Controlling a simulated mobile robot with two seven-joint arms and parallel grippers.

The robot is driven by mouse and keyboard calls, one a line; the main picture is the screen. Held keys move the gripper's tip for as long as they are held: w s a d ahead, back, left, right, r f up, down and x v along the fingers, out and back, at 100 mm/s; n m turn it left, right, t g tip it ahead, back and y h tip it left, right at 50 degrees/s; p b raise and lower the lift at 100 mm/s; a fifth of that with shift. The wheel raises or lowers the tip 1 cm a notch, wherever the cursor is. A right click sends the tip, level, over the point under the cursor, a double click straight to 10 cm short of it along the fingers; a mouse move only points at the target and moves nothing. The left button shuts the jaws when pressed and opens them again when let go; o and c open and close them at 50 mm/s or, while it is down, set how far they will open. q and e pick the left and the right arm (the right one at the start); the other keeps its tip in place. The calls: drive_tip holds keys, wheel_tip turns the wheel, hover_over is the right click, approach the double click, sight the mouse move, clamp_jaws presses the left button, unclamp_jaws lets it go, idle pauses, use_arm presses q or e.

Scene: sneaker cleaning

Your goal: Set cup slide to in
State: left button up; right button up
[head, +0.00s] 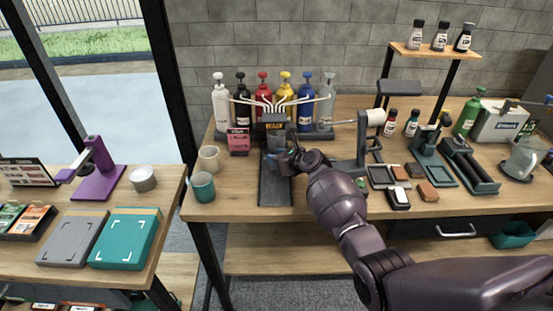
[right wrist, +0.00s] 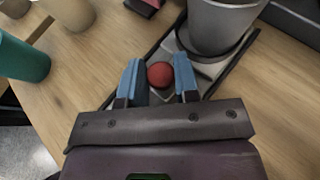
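The cup slide is a dark rail (head: 275,190) running forward from under the multi-bottle dispenser (head: 274,122). In the right wrist view it carries a grey cup (right wrist: 222,25) and a red ball knob (right wrist: 160,74) in front of it. The cup (head: 277,144) is partly hidden by my right gripper (head: 284,160) in the head view, near the dispenser's base. In the right wrist view my right gripper (right wrist: 159,78) has its blue fingers on both sides of the knob, seemingly touching it. My left gripper is out of view.
A teal cup (head: 203,187) and a beige cup (head: 209,158) stand left of the rail. Colored pump bottles line the back. A dark stand (head: 361,150) and small trays with brushes lie to the right. Bare wood lies beside the rail.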

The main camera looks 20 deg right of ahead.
drive_tip(key=o, duration=0.4)
drive_tip(key=shift+w+d, duration=0.1)
drive_tip(key=shift+w, duration=0.15)
drive_tip(key=shift+s, duration=0.1)
drive_tip(key=shift+s+d+r+p, duration=0.25)
drive_tip(key=shift+s+r+p, duration=0.05)
drive_tip(key=shift+s, duration=0.05)
drive_tip(key=p+v, duration=0.1)
drive_tip(key=v, duration=0.4)
drive_tip(key=shift+s+d+r+p, duration=0.1)
drive_tip(key=shift+s+p, duration=0.15)
drive_tip(key=shift+p, duration=0.15)
drive_tip(key=shift+s+d+r, duration=0.15)
drive_tip(key=shift+s+d, duration=0.05)
drive_tip(key=shift+s, duration=0.2)
